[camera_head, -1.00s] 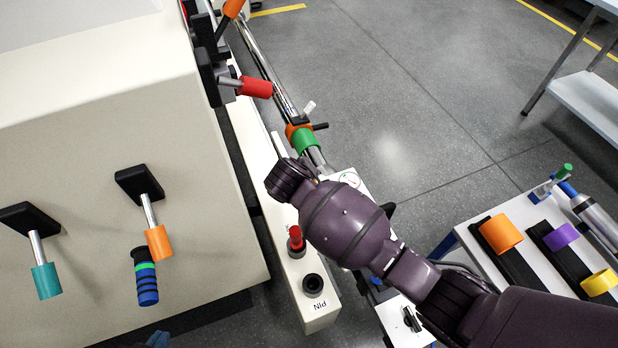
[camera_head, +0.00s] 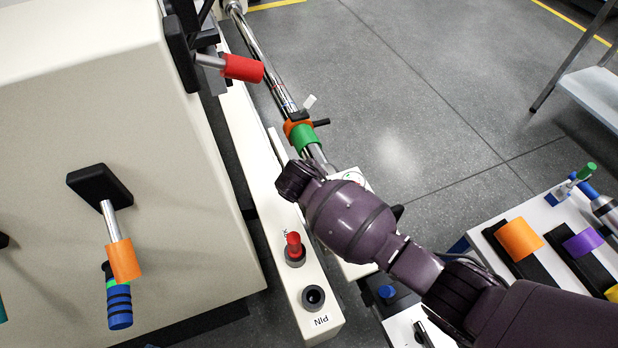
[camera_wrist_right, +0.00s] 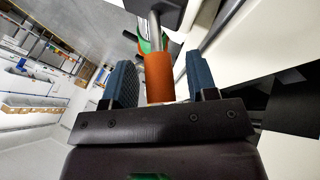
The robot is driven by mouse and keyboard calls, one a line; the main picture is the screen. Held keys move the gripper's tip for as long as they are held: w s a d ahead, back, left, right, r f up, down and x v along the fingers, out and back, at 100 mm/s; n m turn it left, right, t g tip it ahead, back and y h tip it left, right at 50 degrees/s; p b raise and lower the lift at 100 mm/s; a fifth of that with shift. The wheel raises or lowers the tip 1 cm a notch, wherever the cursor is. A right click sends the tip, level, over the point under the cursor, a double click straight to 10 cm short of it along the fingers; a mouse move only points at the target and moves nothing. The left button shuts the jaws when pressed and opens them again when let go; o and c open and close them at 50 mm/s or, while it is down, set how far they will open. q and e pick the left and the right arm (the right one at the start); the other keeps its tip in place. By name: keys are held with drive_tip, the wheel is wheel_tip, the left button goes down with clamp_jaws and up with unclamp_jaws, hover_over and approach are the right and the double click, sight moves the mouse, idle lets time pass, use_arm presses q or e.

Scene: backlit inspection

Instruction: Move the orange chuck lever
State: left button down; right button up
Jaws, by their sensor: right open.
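In the right wrist view an orange lever grip (camera_wrist_right: 159,77) on a grey rod stands between the blue fingers of my right gripper (camera_wrist_right: 160,85). The fingers are open, with a gap on each side of the grip. In the head view my right arm (camera_head: 350,220) reaches in from the lower right and hides its gripper and whatever is under it. An orange-gripped lever (camera_head: 124,260) with a black base hangs on the cream machine's front at left, with no gripper near it. Whether this is the lever in the wrist view, I cannot tell. My left gripper does not show.
A red lever (camera_head: 242,68) juts from the cream machine (camera_head: 60,130). A rail (camera_head: 265,65) carries a green ring (camera_head: 303,138). A red button (camera_head: 293,246) stands beside my arm. A bench (camera_head: 515,215) at right holds colored rings. Open floor (camera_head: 400,110) lies beyond the rail.

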drive_tip(key=shift+c, duration=0.3)
clamp_jaws()
